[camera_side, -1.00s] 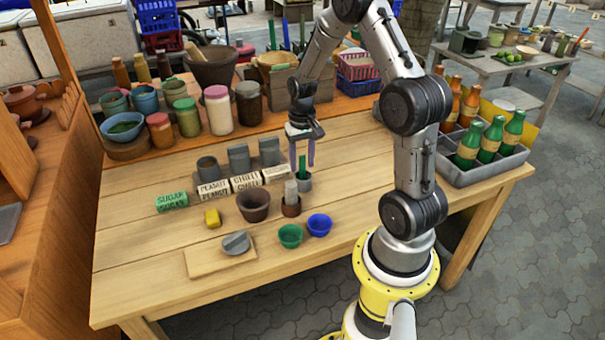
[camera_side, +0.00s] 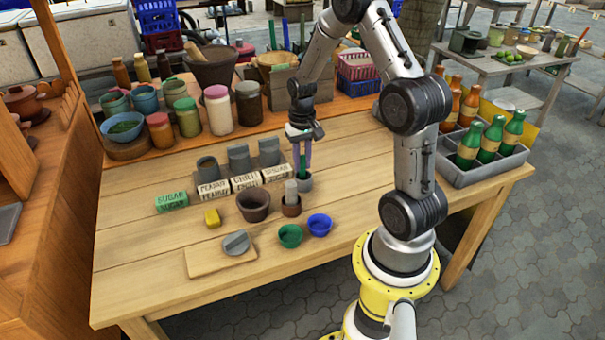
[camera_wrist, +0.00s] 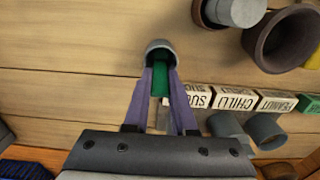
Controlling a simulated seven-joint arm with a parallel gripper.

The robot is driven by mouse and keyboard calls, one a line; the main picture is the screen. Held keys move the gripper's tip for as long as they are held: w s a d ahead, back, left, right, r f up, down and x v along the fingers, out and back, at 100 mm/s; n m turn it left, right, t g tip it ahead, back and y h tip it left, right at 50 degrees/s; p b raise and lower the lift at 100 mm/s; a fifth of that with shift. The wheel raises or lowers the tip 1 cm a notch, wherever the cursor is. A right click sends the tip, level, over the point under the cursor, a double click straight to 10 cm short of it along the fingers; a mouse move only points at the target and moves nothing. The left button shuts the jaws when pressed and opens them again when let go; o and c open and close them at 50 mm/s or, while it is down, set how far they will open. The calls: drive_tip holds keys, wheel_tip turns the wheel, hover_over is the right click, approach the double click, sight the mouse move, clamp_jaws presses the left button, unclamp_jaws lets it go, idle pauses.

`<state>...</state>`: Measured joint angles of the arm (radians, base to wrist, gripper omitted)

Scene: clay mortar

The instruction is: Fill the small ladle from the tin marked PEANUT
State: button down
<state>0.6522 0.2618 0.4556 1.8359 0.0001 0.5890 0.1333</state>
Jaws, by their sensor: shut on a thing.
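My gripper (camera_side: 302,163) points down, its purple fingers closed on an upright green handle (camera_wrist: 159,84), probably the small ladle's. The grey tin behind the PEANUT label (camera_side: 213,189) is the leftmost tin (camera_side: 207,166) of three in the side view. In the wrist view the PEANUT block (camera_wrist: 277,101) is at the right. The tin's contents cannot be made out.
Grey tins (camera_side: 239,157) (camera_side: 269,150) stand behind the CHILI and another white label. A brown cup holding a grey thing (camera_side: 291,208), a dark clay mortar (camera_side: 254,207), and green (camera_side: 290,236) and blue bowls (camera_side: 320,225) stand in front.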

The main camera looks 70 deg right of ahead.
drive_tip(key=shift+r, duration=3.45)
drive_tip(key=w+a+r+m+t, duration=0.1)
drive_tip(key=w+a+r, duration=0.15)
drive_tip(key=w, duration=0.85)
drive_tip(key=w+a+r+t, duration=0.1)
drive_tip(key=w+r, duration=0.3)
drive_tip(key=w, duration=0.6)
drive_tip(key=w+a+n, duration=0.1)
drive_tip(key=w+a, duration=0.3)
drive_tip(key=a, duration=0.1)
drive_tip(key=shift+t+h, duration=0.4)
drive_tip(key=shift+d+f, duration=0.1)
drive_tip(key=shift+f, duration=4.6)
drive_tip(key=shift+f, duration=0.15)
